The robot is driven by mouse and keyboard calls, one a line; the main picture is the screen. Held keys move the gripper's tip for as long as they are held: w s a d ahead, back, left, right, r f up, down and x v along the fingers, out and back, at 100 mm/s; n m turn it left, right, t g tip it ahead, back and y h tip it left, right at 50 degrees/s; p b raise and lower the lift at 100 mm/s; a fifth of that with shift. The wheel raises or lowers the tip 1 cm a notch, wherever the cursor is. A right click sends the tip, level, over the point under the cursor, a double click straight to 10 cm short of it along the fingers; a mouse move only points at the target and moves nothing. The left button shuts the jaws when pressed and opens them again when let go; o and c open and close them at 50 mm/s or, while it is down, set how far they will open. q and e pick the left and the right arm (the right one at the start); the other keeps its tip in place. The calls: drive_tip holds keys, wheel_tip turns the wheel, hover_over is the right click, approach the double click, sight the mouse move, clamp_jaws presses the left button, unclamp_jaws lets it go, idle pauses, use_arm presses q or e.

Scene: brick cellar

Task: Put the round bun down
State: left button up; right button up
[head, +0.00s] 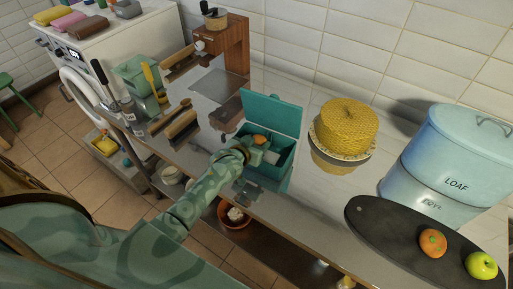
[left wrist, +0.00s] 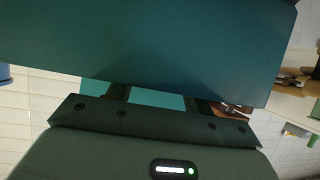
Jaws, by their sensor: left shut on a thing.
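My left arm reaches over the counter to a teal box (head: 284,163) with its lid (head: 271,114) standing open. My left gripper (head: 257,147) is at the box's opening, shut on a small orange-brown round thing, which I take as the round bun (head: 260,139). Only a little of the bun shows, and I cannot tell whether it touches the box. In the left wrist view a broad teal surface (left wrist: 150,45) hides the fingertips and the bun. My right gripper is not in view.
A yellow woven round thing (head: 346,127) on a stand is right of the box. Further right are a blue LOAF bin (head: 450,160) and a dark board (head: 385,232) with an orange fruit (head: 432,242) and a green apple (head: 481,265). Brushes and a green container (head: 135,75) stand left.

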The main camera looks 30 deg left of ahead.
use_arm(q)
drive_tip(key=shift+f, duration=0.65)
